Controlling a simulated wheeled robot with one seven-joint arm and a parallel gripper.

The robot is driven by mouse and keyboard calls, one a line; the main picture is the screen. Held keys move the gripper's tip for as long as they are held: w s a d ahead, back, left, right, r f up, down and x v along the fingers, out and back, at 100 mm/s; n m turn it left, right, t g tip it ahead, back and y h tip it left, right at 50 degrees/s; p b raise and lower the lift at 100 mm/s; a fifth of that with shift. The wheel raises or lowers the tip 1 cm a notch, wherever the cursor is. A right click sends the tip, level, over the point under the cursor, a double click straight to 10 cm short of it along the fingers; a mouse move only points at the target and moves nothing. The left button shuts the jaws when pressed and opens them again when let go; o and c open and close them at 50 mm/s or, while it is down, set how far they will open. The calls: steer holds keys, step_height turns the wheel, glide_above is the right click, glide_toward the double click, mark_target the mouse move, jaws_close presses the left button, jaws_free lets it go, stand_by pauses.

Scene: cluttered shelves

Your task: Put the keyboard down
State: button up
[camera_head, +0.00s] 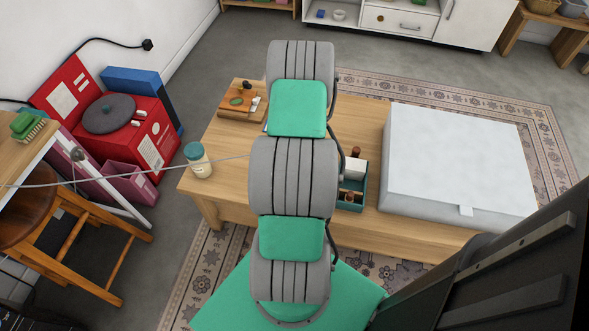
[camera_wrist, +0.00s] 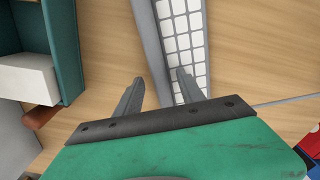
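The keyboard (camera_wrist: 184,40) shows in the wrist view as a long grey body with rows of white keys, over the wooden table top. My gripper (camera_wrist: 160,76) has its two dark fingers spread apart. The right finger overlaps the keys in the picture, and the left finger is beside the keyboard's grey edge with a gap of wood showing. The fingers do not look closed on it. In the head view my arm covers this spot, so keyboard and fingers are hidden there. I cannot tell whether the keyboard lies fully flat on the table.
The wooden table (camera_head: 228,130) holds a large white box (camera_head: 455,155) at right, a teal organizer (camera_head: 349,200), a wooden tray (camera_head: 240,104) and a jar (camera_head: 197,160) at its left edge. A thin cable (camera_head: 120,184) runs left. A stool (camera_head: 25,210) stands at far left.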

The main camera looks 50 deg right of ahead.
jaws_close()
stand_by(0.6)
